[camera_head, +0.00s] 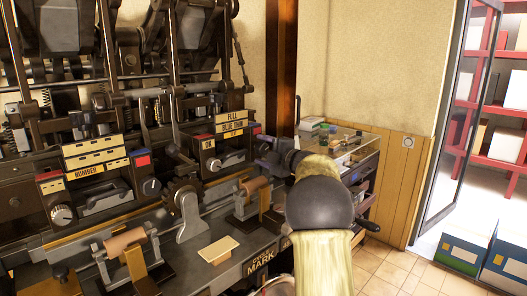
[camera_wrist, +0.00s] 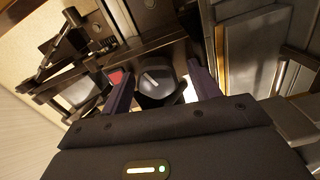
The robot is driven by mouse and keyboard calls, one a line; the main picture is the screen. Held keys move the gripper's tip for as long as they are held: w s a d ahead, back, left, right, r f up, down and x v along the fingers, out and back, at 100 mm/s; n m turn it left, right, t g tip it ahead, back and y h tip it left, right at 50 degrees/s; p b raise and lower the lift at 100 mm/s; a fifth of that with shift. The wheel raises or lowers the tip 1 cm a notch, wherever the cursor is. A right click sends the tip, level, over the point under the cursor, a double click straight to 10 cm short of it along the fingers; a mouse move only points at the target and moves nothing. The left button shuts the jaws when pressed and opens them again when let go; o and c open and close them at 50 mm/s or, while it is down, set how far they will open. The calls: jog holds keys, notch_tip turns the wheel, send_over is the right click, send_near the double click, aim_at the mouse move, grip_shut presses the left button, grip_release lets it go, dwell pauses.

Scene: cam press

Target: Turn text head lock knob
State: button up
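My gripper (camera_head: 266,152) is at the right end of the machine's front panel, at the end of my outstretched arm. In the wrist view its two dark purple fingers (camera_wrist: 160,76) stand apart. A round dark knob (camera_wrist: 155,88) with a light pointer line shows between them, with a gap visible on each side. How deep the fingers reach around it I cannot tell. In the head view this knob is hidden by my gripper. Similar knobs show further left, by the red block (camera_head: 141,161) and the lower left panel (camera_head: 62,215). I cannot read a text head label.
A yellow-labelled panel (camera_head: 232,125) stands just left of my gripper. Brown rollers on brackets (camera_head: 257,186) and a tan plate (camera_head: 218,250) sit on the machine bed below. A cluttered glass-topped cabinet (camera_head: 345,145) is to the right. Tiled floor (camera_head: 385,270) is clear there.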

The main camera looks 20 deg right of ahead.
jog(key=b+v, duration=0.2)
jog(key=v, duration=1.5)
jog(key=shift+s, duration=0.2)
jog(key=shift+d+r, duration=0.1)
